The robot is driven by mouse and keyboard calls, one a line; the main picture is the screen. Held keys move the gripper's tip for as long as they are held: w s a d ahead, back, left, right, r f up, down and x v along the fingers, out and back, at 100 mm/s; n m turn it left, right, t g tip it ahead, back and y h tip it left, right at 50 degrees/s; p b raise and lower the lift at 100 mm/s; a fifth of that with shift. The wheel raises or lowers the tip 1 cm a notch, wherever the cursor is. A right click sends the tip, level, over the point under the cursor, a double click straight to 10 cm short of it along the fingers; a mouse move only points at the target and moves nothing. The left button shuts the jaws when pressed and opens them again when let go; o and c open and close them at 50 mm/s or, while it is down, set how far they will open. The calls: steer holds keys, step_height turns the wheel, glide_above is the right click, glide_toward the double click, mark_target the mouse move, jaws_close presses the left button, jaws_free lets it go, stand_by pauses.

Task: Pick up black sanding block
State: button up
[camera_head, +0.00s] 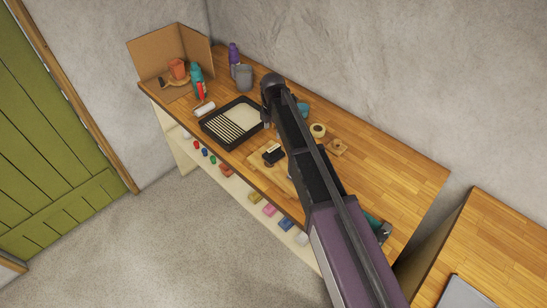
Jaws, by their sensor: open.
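A small black block with a pale patch on top (273,154) lies on the wooden workbench, just left of my arm and right of the black tray. It looks like the black sanding block, though it is small in this view. My gripper (271,105) is at the dark far end of my arm, near the tray's right edge. It appears above and apart from the block in the picture. Its fingers are hard to make out, and I see nothing held. My arm hides part of the bench to the right of the block.
The black tray (206,128) has a ribbed part. A tape roll (318,130) and small wooden pieces (338,147) lie right of my arm. The bench's right end (410,185) is mostly clear.

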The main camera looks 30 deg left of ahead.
mark_target(274, 148)
steer(key=shift+f+b, duration=2.15)
steer(key=shift+f, duration=0.3)
steer(key=shift+d+f+b, duration=0.15)
steer(key=shift+f+b, duration=2.45)
jaws_close()
